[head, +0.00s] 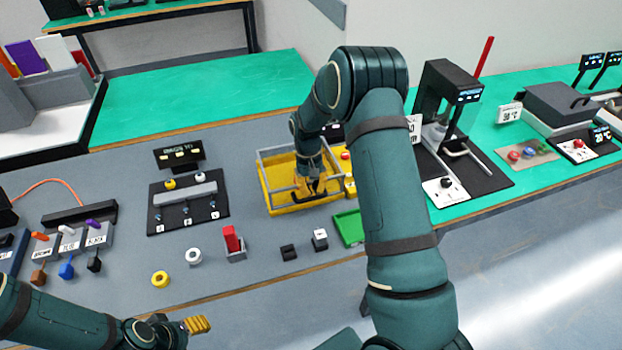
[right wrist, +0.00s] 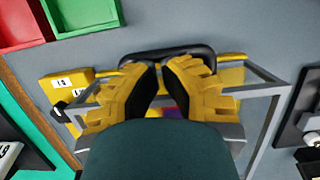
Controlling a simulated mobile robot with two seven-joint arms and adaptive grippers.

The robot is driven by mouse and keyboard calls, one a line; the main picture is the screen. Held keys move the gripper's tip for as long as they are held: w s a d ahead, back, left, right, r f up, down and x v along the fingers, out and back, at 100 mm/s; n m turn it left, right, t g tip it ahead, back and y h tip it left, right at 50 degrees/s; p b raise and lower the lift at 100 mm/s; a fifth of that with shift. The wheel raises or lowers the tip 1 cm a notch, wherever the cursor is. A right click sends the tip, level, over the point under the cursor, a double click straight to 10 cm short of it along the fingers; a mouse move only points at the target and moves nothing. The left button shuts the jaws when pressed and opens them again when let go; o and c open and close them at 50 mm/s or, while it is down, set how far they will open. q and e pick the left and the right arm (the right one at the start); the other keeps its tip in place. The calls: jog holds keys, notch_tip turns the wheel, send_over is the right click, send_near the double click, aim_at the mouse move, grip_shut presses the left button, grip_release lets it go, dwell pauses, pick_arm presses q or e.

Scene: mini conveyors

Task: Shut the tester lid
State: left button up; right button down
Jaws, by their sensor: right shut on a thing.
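The tester is a yellow box (head: 274,202) with a grey frame lid (head: 268,152) over it, in the middle of the head view. In the right wrist view the grey bars (right wrist: 268,115) of the lid and its black handle (right wrist: 190,51) show. My right gripper (head: 314,190) is down at the tester. In the right wrist view its yellow fingers (right wrist: 160,78) are closed in on the black handle. How far the lid stands open cannot be told. My left gripper (head: 198,325) is low at the bottom left, away from the tester, its jaw gap unclear.
A black press (head: 443,100) stands on the right.

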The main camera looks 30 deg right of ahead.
jog(key=shift+s+f, duration=0.1)
jog(key=shift+f, duration=0.15)
jog(key=shift+b+x, duration=0.6)
jog(key=shift+x, duration=0.3)
jog(key=shift+s+a, duration=0.15)
jog(key=shift+s, duration=0.1)
jog(key=shift+f, duration=0.15)
jog(key=shift+w+r+p, duration=0.1)
jog(key=shift+r+p, duration=0.35)
jog(key=shift+r, duration=0.1)
jog(key=p+v, duration=0.2)
jog(key=v, duration=1.2)
jog(key=shift+p, duration=0.35)
jog(key=shift+r, duration=0.1)
